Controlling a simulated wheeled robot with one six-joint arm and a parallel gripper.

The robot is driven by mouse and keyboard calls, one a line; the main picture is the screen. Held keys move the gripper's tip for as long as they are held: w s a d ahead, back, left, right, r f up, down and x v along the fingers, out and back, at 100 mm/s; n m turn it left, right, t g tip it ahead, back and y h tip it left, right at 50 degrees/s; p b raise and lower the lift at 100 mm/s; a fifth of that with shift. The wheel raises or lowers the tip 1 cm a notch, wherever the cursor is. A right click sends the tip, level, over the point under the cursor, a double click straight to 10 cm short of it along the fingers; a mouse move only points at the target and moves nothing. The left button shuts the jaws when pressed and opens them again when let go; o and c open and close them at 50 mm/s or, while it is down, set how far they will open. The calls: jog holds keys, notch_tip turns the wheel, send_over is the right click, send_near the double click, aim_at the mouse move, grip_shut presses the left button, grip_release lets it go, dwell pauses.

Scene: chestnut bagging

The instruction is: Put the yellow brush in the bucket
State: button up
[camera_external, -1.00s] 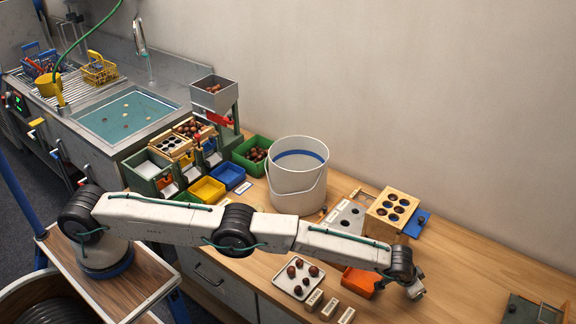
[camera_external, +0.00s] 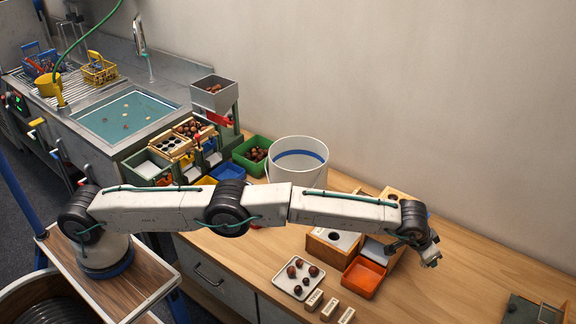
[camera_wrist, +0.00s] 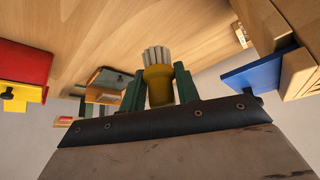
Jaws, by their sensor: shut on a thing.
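The yellow brush (camera_wrist: 159,82), with pale bristles, is held between the green fingers of my gripper (camera_wrist: 158,92) in the wrist view. Its bristles point away from the wrist. In the external view my gripper (camera_external: 432,253) is above the right part of the bench, and the brush cannot be made out there. The white bucket (camera_external: 291,173) with a blue band inside stands upright against the back of the bench, left of my gripper. My arm hides its lower part.
An orange tray (camera_external: 364,278) and a wooden box (camera_external: 326,249) are under and beside my forearm. A white plate (camera_external: 300,289) with several chestnuts and small labelled blocks lie at the front. A green bin (camera_external: 243,166) is left of the bucket. The bench right of my gripper is largely clear.

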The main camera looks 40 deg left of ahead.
jog(key=shift+r, duration=0.9)
jog(key=shift+w+r, duration=0.1)
jog(key=shift+r, duration=0.05)
jog(key=shift+w+a+r+m+g+h, duration=0.35)
jog(key=shift+w+a+r+m, duration=0.65)
jog(key=shift+w+r, duration=0.2)
jog(key=shift+w+a+r+m+g+h, duration=0.3)
jog(key=shift+w+a+r+m+g, duration=0.1)
jog(key=shift+w+a+r+m, duration=0.75)
jog(key=shift+w+a+r+m+g+h, duration=0.35)
jog(key=shift+w+a+r+m, duration=0.45)
jog(key=shift+w+r, duration=0.5)
jog(key=shift+w+a, duration=0.1)
